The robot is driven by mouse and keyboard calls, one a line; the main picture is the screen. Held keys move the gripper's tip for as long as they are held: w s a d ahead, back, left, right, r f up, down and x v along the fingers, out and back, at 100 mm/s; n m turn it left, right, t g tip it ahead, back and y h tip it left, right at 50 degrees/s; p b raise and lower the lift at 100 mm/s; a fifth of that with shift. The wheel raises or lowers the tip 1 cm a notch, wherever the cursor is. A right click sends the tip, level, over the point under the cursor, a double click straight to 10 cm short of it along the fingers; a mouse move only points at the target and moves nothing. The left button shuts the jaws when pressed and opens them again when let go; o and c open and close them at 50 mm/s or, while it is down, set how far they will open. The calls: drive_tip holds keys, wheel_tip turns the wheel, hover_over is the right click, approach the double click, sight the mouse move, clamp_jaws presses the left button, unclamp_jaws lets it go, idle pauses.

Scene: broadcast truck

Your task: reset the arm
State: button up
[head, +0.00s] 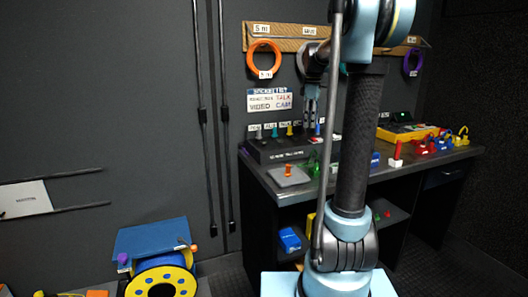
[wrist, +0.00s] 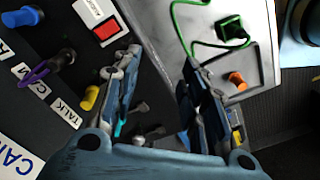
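My arm (head: 357,140) stands upright in the right half of the head view, with a light blue base joint and a dark tube. Its upper part runs out of the top of the picture. My gripper (head: 311,110) hangs above the right part of the black patch panel (head: 268,152) on the desk, fingers downward. In the wrist view my gripper (wrist: 162,62) has its two fingers apart with nothing held between them. The panel shows behind the fingers. Whether the fingertips touch anything is hard to tell.
The dark desk (head: 265,180) carries a grey pad with an orange knob (head: 288,170), a yellow case (head: 400,132) and red and yellow plugs. An orange cable coil (head: 250,60) hangs on the wall. A yellow and blue cable reel (head: 160,275) stands at lower left.

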drive_tip(key=s+f+m, duration=0.2)
drive_tip(key=s+m, duration=0.2)
drive_tip(key=s, duration=0.8)
drive_tip(key=s+f+m+t, duration=0.2)
drive_tip(key=s+f+m, duration=0.8)
drive_tip(key=s+f, duration=1)
drive_tip(key=s, duration=0.4)
drive_tip(key=shift+a+f, duration=0.2)
drive_tip(key=shift+f, duration=0.05)
drive_tip(key=shift+s, duration=0.1)
